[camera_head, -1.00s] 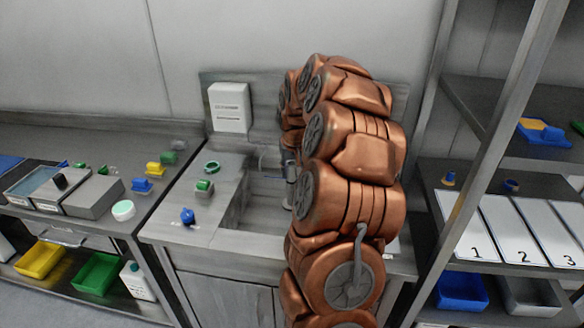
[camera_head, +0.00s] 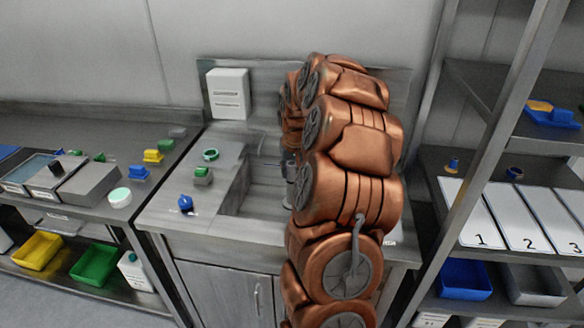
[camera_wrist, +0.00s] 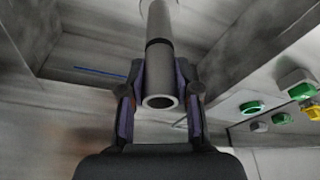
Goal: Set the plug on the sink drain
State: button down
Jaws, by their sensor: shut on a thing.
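My gripper (camera_wrist: 160,100) is shut on a grey hollow tube (camera_wrist: 159,70) in the wrist view, one finger on each side. The tube has a dark ring partway along and an open round end between the fingers. It seems to be the plug, though its far end is cut off at the top edge. The sink (camera_head: 262,188) is in the middle of the head view, partly behind my arm, and my gripper is mostly hidden there. I cannot make out the drain in either view.
A white dispenser (camera_head: 229,93) is on the back wall. A shelf rack (camera_head: 440,200) stands close on the right.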

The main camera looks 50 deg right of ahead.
aim_at(292, 189)
jog(key=shift+f+b, duration=2.15)
jog(key=shift+f, duration=1.8)
jog(key=shift+s+b, duration=0.1)
jog(key=shift+b, duration=0.25)
jog(key=shift+f+b, duration=0.2)
jog(key=shift+b, duration=0.1)
jog(key=shift+c, duration=1.7)
grip_release()
jog(key=shift+r, duration=0.1)
notch_tip(292, 189, up, 21)
jog(key=p, duration=0.4)
dwell(1.2)
